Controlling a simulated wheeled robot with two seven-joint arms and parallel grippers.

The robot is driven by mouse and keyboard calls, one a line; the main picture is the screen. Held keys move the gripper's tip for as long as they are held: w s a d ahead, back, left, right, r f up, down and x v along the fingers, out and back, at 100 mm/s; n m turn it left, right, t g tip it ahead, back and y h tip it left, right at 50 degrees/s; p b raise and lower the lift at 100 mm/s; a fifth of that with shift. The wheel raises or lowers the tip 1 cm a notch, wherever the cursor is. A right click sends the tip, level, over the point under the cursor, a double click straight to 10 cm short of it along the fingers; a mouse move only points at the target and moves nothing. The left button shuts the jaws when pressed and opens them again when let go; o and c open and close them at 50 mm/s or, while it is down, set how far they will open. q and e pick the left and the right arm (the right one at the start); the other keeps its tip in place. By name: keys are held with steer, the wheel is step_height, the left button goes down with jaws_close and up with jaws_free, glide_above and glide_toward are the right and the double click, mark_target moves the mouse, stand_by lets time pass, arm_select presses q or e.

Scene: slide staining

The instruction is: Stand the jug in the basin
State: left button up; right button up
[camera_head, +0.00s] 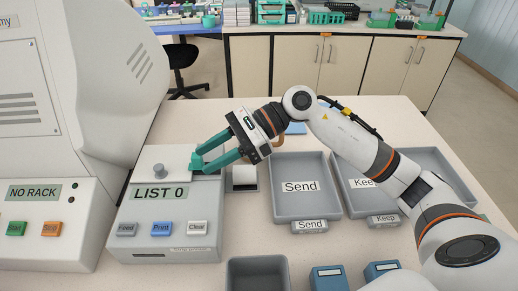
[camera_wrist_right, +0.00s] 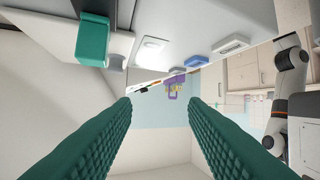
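I cannot make out a jug in either view. An open grey container (camera_head: 257,275) at the bottom middle of the head view could be the basin, but it is cut off by the frame edge. My right gripper (camera_head: 204,161) is over the LIST 0 machine, its teal fingers spread around empty space. In the right wrist view the fingers (camera_wrist_right: 160,105) are also wide apart. My left gripper is out of view.
The LIST 0 machine (camera_head: 168,228) stands beside the larger NO RACK machine (camera_head: 80,110). Right of it are the grey Send tray (camera_head: 302,207) and Keep tray (camera_head: 375,203), partly behind my arm. Blue-topped boxes (camera_head: 328,275) are at the front. A brown loop (camera_head: 279,143) shows behind my gripper.

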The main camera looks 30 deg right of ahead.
mark_target(283, 134)
steer(key=w+d+f+n+h+b, duration=0.1)
steer(key=d+n+h, duration=0.1)
steer(key=d+n, duration=0.1)
steer(key=w+d+f+n+t+h+b, duration=0.1)
steer(key=d+n+h, duration=0.2)
steer(key=n, duration=0.1)
steer(key=w+d+n+h+b, duration=0.1)
steer(key=d+n+h, duration=0.1)
steer(key=n+h, duration=0.1)
steer(key=shift+d+f+n+t+b, duration=0.3)
steer(key=shift+d+f+b, duration=0.1)
steer(key=d+r+n+t+h+b, duration=0.1)
steer(key=d+r+n+h+b, duration=0.3)
steer(key=d+h, duration=0.55)
steer(key=w+d+f, duration=0.1)
steer(key=f, duration=0.2)
steer(key=w+d+f+y+p, duration=0.1)
steer(key=w+f, duration=0.1)
steer(key=f, duration=0.2)
steer(key=w+d+f+n+y+p, duration=0.1)
steer(key=w+f, duration=0.1)
steer(key=f, duration=0.2)
steer(key=shift+d+y, duration=0.15)
steer(key=shift+y, duration=0.1)
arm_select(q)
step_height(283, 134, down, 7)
arm_select(e)
steer(key=shift+t, duration=0.3)
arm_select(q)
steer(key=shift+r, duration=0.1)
